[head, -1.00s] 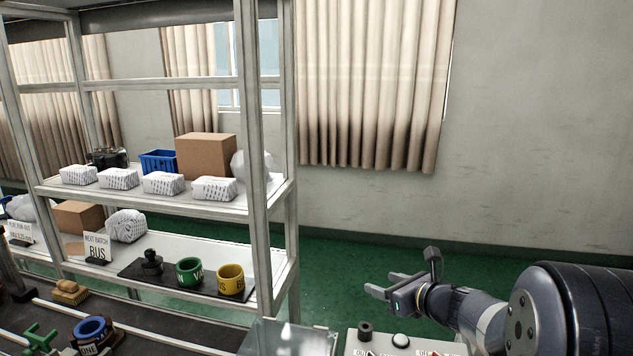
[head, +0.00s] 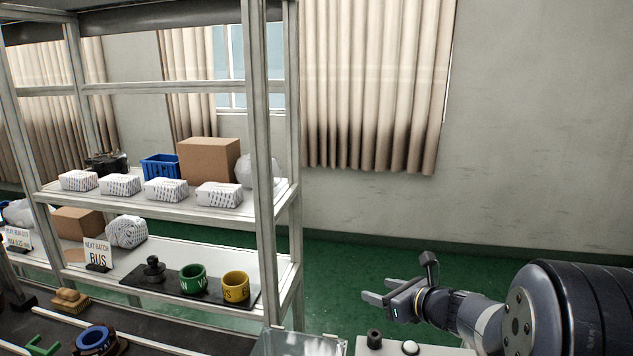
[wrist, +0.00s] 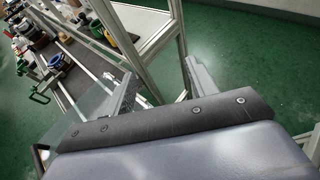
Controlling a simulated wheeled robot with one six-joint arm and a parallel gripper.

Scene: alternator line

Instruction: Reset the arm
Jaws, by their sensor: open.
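My gripper (head: 385,299) is at the lower right of the head view, in front of the grey wall and over the green floor. Its two fingers are apart, with nothing between them. In the wrist view my gripper (wrist: 160,85) also shows with fingers spread and empty, a shelf post beyond them. My arm stretches in from the right edge of the head view and lies roughly level.
A metal shelf rack (head: 264,170) stands left of my gripper. It holds wrapped packs, a cardboard box (head: 208,160), a green ring (head: 193,279) and a yellow ring (head: 235,286). A grey control box (head: 425,349) with buttons sits below my gripper. The bench is at lower left.

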